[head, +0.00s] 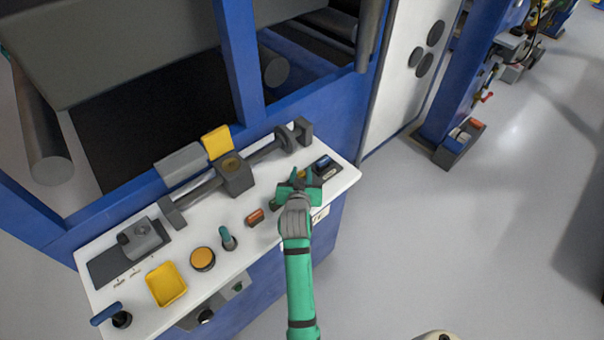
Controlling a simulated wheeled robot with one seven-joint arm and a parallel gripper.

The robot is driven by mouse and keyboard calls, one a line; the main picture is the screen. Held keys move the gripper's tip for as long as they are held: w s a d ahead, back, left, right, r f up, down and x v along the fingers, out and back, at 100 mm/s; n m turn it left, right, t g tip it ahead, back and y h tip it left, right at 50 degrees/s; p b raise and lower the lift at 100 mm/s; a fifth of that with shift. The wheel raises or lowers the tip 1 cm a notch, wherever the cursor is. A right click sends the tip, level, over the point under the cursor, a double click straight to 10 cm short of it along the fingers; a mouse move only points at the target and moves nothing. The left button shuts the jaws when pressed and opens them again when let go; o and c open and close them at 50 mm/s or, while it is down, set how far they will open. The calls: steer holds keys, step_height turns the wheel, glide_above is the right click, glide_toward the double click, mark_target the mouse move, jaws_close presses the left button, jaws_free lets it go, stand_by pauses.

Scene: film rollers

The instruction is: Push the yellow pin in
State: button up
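My green gripper (301,174) is over the right end of the white panel top (225,209), pointing away from me. Its two short fingertips show with a gap between them. A small yellow-orange piece (302,174), which may be the yellow pin, shows between or just behind the fingertips. I cannot tell whether they touch it, and the gripper body hides what is below. A larger yellow block (217,142) stands upright at the back edge, behind a dark block (235,174) on a grey shaft.
A dark plate with a blue piece (322,162) lies right of my gripper. To the left are an orange-red switch (255,217), a teal knob (227,238), an orange round button (203,259) and a yellow tray (166,284). Blue machine posts (238,60) rise behind.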

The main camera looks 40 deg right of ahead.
jaws_close()
steer(key=shift+w+f, duration=0.1)
steer(key=shift+f, duration=0.75)
steer(key=shift+o, duration=2.4)
jaws_free()
steer(key=shift+w+a, duration=0.15)
steer(key=shift+s, duration=0.2)
steer(key=shift+s+a+r, duration=0.1)
steer(key=shift+s+r, duration=0.05)
steer(key=shift+s, duration=0.15)
steer(key=v, duration=0.9)
steer(key=shift+a, duration=0.1)
steer(key=shift+s+a+r, duration=0.2)
steer(key=shift+a, duration=0.05)
